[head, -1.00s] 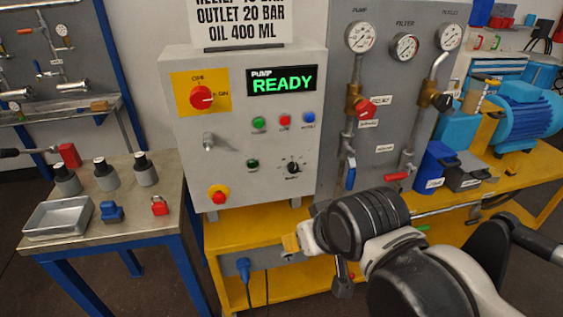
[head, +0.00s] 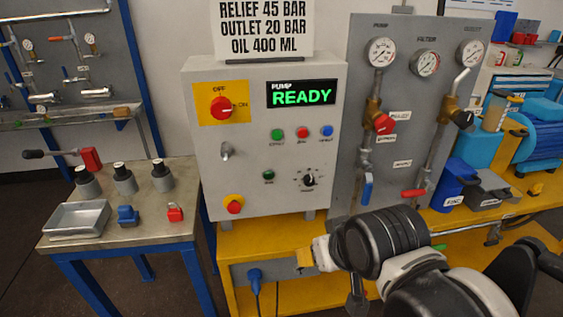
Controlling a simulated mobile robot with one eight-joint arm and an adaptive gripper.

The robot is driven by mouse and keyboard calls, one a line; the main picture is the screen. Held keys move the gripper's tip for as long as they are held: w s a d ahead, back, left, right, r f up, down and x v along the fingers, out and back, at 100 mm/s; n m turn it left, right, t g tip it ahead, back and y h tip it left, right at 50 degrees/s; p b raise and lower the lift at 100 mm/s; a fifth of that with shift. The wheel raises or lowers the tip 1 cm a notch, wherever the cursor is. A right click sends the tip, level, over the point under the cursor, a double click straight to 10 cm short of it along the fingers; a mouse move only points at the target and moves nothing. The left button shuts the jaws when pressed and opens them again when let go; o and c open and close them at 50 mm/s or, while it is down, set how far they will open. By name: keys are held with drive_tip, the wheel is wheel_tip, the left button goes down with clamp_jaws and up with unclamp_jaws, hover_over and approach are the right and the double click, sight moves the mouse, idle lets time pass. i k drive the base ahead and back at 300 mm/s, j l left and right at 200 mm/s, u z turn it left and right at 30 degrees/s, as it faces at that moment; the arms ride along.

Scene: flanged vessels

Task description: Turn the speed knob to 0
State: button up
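The speed knob (head: 309,181) is a small black dial with white scale marks, low on the right of the grey control box (head: 215,140). Its label and exact setting are too small to read. A green READY display (head: 301,94) is lit above it. My arm comes in from the lower right, below and in front of the box.
A red rotary switch (head: 221,108), several push buttons and a red stop button (head: 234,206) share the panel. A gauge panel (head: 405,170) with pipes and valves stands to the right. A side table (head: 150,225) with a tray and tools stands to the left.

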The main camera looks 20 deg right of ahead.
sight(308, 181)
drive_tip(key=k+l+u, duration=0.2)
drive_tip(key=k+l, duration=0.25)
drive_tip(key=l, duration=0.15)
drive_tip(key=k+l+u, duration=0.15)
drive_tip(key=k+l, duration=0.3)
drive_tip(key=l, duration=0.1)
